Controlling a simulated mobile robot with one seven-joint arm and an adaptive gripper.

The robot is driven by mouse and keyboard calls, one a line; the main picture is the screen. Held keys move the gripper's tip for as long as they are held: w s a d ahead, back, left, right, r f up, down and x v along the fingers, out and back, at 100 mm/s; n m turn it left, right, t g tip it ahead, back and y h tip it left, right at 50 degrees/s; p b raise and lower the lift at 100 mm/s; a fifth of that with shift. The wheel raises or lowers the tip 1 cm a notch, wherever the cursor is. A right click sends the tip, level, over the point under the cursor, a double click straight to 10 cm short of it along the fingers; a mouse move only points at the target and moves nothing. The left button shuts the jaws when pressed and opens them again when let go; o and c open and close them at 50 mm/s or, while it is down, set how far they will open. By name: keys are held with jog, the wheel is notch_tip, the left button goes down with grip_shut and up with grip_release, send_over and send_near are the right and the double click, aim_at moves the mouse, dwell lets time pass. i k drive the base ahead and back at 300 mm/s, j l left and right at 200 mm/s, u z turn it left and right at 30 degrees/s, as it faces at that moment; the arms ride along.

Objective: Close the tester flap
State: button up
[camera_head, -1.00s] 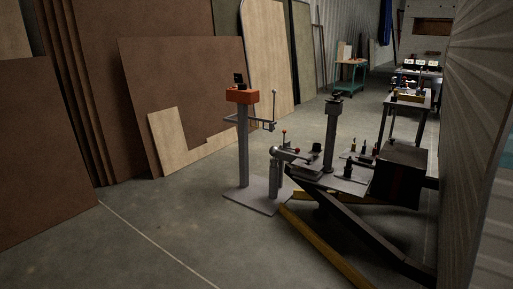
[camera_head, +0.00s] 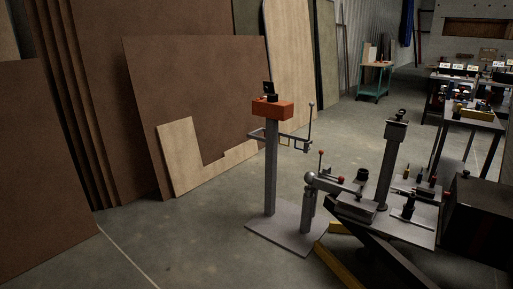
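An orange box (camera_head: 272,110) sits on top of a grey post (camera_head: 271,165) near the middle of the view. On the box is a small black unit with a dark flap (camera_head: 269,87) that stands up, apparently raised open. It is too small to make out the hinge or what is under the flap. My gripper is not in view, and nothing of mine touches the tester.
A grey bracket (camera_head: 292,138) with an upright rod sticks out right of the post. The post's base plate (camera_head: 290,233) lies on the floor. A tow hitch frame with a jack (camera_head: 390,165) stands close at right. Brown panels (camera_head: 205,75) lean behind. Floor at front left is clear.

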aim_at(268, 86)
jog(key=i+l, duration=0.15)
jog(key=i, duration=0.25)
jog(key=i+l+u, duration=0.1)
jog(key=i, duration=0.3)
jog(key=i+l, duration=0.2)
jog(key=i, duration=0.25)
jog(key=i+l+u, duration=0.1)
jog(key=l, duration=0.3)
jog(key=i+l, duration=0.1)
jog(key=l, duration=0.35)
jog(key=i+j+z, duration=0.1)
jog(key=i+j, duration=0.3)
jog(key=i+j+z, duration=0.15)
jog(key=i+j, duration=0.2)
jog(key=j, duration=0.3)
